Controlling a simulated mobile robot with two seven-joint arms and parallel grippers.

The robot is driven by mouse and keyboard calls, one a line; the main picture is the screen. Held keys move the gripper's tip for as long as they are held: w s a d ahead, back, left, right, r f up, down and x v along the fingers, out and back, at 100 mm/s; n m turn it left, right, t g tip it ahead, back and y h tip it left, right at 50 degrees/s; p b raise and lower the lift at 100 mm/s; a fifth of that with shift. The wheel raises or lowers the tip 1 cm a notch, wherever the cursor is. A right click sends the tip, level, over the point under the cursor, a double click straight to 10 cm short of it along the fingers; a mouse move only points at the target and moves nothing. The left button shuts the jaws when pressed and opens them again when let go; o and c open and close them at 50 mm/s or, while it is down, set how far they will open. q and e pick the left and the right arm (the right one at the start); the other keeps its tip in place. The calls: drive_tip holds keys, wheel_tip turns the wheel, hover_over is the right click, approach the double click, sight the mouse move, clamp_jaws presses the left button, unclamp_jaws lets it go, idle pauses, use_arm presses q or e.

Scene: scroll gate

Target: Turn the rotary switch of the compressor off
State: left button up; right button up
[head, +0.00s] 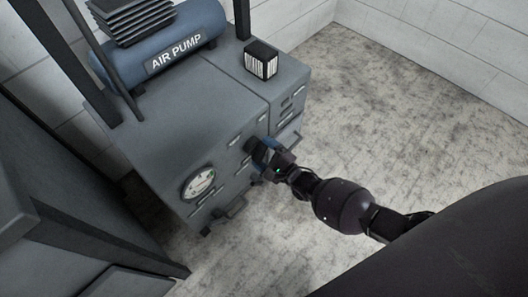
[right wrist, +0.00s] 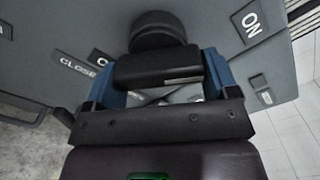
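The compressor (head: 180,130) is a grey cabinet with a blue tank marked AIR PUMP (head: 176,51) on top. My right gripper (head: 264,151) is at its front face, right of the round gauge. In the right wrist view, a round black knob (right wrist: 157,28) stands on the grey panel, with a black block (right wrist: 158,66) in front of it. My blue fingers (right wrist: 163,88) are wide apart, one on each side of the block. I cannot tell whether they touch it. An ON label (right wrist: 251,22) is upper right and a CLOSE label (right wrist: 79,65) is left. My left gripper is not in view.
A white-faced round gauge (head: 199,183) is on the cabinet front. A black box with a striped label (head: 261,60) sits on top. A dark grey cabinet (head: 70,200) stands at the left. The concrete floor (head: 390,110) to the right is clear, up to white block walls (head: 440,40).

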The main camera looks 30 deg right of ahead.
drive_tip(key=c, duration=0.4)
drive_tip(key=shift+n, duration=0.4)
drive_tip(key=n, duration=0.3)
drive_tip(key=shift+r+n, duration=0.15)
drive_tip(key=shift+n, duration=0.15)
drive_tip(key=n, duration=0.2)
drive_tip(key=shift+d+r+n, duration=0.1)
drive_tip(key=shift+n, duration=0.3)
drive_tip(key=n, duration=0.4)
drive_tip(key=shift+r+n, duration=0.15)
drive_tip(key=shift+n, duration=1.15)
drive_tip(key=o, duration=0.8)
drive_tip(key=shift+o, duration=0.2)
drive_tip(key=shift+s+r, duration=0.1)
drive_tip(key=shift+s, duration=0.05)
